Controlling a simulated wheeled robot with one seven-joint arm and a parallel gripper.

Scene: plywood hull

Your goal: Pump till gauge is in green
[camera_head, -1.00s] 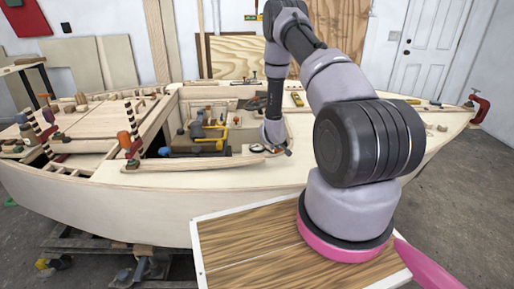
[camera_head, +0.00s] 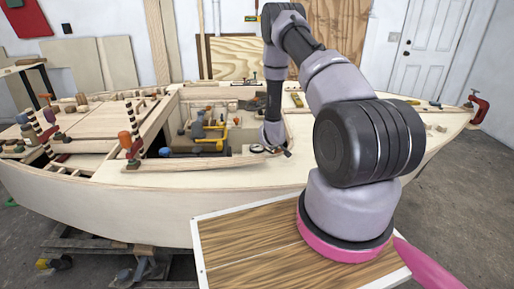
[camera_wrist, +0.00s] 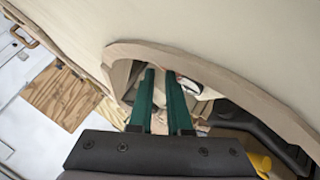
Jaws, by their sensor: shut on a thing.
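My gripper (camera_head: 282,151) reaches down at the right end of the open cockpit in the plywood hull. In the wrist view its two green fingers (camera_wrist: 160,103) point through the curved opening with a narrow gap between them. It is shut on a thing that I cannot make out. A small round dial (camera_head: 257,148), which looks like the gauge, sits just left of the gripper in the head view. Its needle and colours are too small to read. I cannot clearly identify the pump or its handle.
The cockpit holds a yellow-handled tool (camera_head: 222,141) and a blue-ended item (camera_head: 165,152). A curved wooden rim (camera_wrist: 205,72) runs close around my fingers. A red clamp (camera_head: 479,108) sits at the bow.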

